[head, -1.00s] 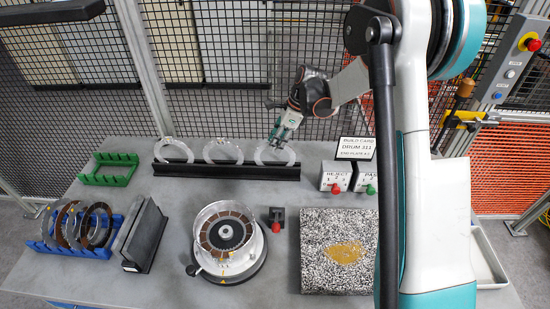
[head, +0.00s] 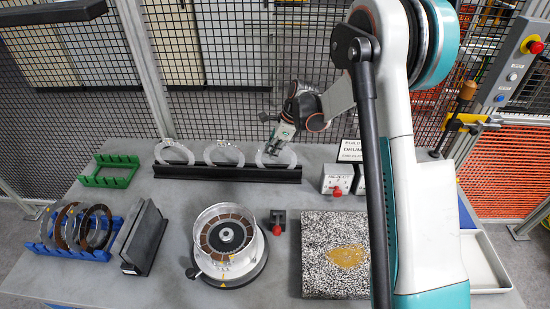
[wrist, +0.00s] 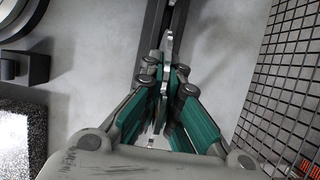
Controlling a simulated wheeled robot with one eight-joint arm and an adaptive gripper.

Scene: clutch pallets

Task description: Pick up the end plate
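Three pale rings stand upright in a long black rack (head: 215,172) at the back of the table. The rightmost ring, which I take for the end plate (head: 277,159), has my gripper (head: 275,147) at its upper edge. In the wrist view, the plate (wrist: 168,42) shows edge-on between the teal fingers of my gripper (wrist: 167,82). The fingers are close together, and look shut on the plate. It still stands in line with the rack. The finger contact is partly hidden.
The middle ring (head: 223,153) stands close to the left. A wire mesh fence (head: 230,120) rises behind the rack. Sign boxes (head: 337,180) stand to its right. A drum fixture (head: 226,240) and a speckled slab (head: 335,255) are in front.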

